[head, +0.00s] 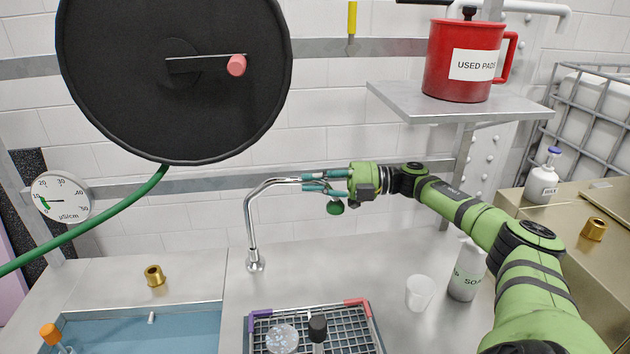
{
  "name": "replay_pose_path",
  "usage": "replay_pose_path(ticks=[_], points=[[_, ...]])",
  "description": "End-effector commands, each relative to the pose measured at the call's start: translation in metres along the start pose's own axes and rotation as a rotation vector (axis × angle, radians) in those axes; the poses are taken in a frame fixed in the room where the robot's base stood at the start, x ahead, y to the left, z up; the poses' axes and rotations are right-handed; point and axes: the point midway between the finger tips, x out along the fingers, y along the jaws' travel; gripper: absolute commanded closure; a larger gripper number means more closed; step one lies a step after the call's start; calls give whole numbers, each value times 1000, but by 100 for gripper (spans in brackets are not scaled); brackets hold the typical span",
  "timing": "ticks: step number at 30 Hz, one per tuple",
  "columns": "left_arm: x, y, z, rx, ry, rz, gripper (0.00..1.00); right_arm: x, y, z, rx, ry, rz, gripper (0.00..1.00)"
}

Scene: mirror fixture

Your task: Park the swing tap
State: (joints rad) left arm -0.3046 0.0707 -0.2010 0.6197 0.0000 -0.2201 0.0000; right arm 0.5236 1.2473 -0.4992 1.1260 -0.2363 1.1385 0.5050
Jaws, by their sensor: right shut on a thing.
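The swing tap (250,222) is a chrome pipe that rises from a round foot on the steel counter and bends over to the right. Its spout runs into the fingers of my right gripper (306,184), which is shut on it near the far end. The teal fingers hide part of the spout. A dark green knob (335,208) hangs just under the gripper; I cannot tell whether it belongs to the tap. My left gripper is not in view.
A dark rack (262,318) holding a clear disc and a black-topped item stands in front. A white cup (419,293) and soap bottle (467,270) stand right. A blue basin (190,335) lies left. A shelf (400,97) bears a red pot (440,60). A black reel (120,90) hangs upper left.

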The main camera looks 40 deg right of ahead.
Motion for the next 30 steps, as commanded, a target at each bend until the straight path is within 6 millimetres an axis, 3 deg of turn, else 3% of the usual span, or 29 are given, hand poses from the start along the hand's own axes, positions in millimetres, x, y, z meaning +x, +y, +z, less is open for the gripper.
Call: replay_pose_path(ticks=[14,15,17,30], points=[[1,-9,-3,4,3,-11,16,0,0,0,-2,3,-2,100],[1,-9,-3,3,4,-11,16,0,0,0,-2,3,-2,79],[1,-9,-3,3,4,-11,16,0,0,0,-2,3,-2,59],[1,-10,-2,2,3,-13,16,-8,-1,0,-1,1,-4,59]])
